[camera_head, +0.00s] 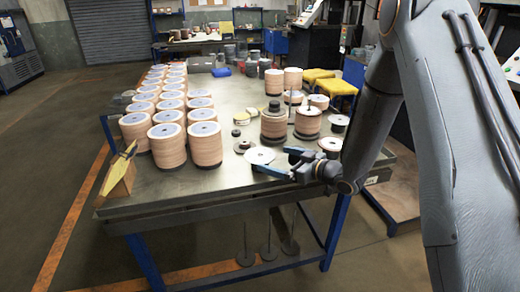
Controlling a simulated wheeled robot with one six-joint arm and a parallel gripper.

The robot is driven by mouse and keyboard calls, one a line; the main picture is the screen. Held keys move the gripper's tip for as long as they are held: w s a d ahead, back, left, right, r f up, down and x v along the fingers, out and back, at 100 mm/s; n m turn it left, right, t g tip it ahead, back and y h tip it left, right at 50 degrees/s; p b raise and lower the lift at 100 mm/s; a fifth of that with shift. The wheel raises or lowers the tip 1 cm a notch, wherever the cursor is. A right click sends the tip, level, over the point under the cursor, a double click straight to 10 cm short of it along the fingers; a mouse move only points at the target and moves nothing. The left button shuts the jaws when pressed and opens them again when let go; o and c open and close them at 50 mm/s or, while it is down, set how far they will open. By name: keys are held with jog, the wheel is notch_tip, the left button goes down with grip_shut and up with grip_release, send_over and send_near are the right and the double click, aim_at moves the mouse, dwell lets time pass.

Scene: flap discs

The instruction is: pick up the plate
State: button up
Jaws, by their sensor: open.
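A thin white round plate (259,155) with a small dark centre lies near the front of the metal table, right of the stacked discs. My gripper (273,160) is just to its right, with its two blue fingers apart and pointing left toward it. Another small round piece with a pale top (330,145) stands behind my gripper.
Rows of tall disc stacks (205,145) fill the table's (220,185) left side. Dark-based stacks on rods (273,125) stand behind the plate. A cardboard holder (118,175) sits at the left front corner. The front strip of table is mostly clear. Yellow stools (336,87) stand beyond the right side.

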aim_at(258, 155)
jog(key=shift+w+a+f+y+p, duration=0.1)
jog(key=shift+w+a+y+p, duration=0.2)
jog(key=shift+w+a, duration=0.45)
jog(key=shift+s+a+p+x, duration=0.15)
jog(key=shift+p+x, duration=0.5)
jog(key=shift+x, duration=0.85)
jog(key=shift+s+a+p+x, duration=0.15)
jog(key=shift+p+x, duration=0.5)
jog(key=shift+x, duration=0.9)
jog(key=shift+d+f, duration=0.1)
jog(key=shift+f, duration=0.1)
jog(key=shift+c, duration=0.4)
jog(key=c, duration=0.9)
